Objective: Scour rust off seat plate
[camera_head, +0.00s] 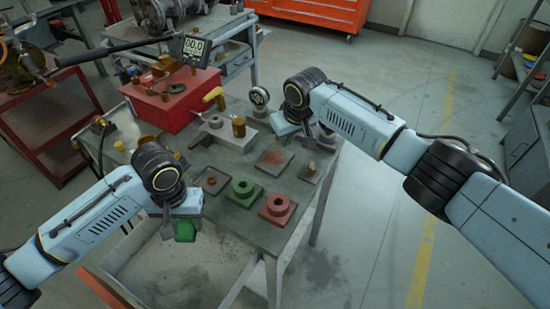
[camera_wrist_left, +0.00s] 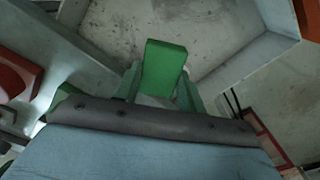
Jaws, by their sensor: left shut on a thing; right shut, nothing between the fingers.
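A flat dark plate with a rust-brown patch (camera_head: 273,159), apparently the seat plate, lies on the grey workbench (camera_head: 228,222). My left gripper (camera_head: 178,220) is shut on a green block, apparently a scouring pad (camera_head: 186,231). It holds the pad at the bench's front left edge, apart from the rusty plate. In the left wrist view the green pad (camera_wrist_left: 164,66) stands out between the two fingers, its lower part hidden by the gripper. My right gripper (camera_head: 310,138) is shut and empty, above the bench's right side, beyond and right of the rusty plate.
A green flanged block (camera_head: 243,191), a red flanged block (camera_head: 277,208) and a small tray (camera_head: 212,181) stand near the front. A small plate with a brass piece (camera_head: 309,172) lies right. A red box (camera_head: 172,103) and a dial gauge (camera_head: 259,97) stand farther back.

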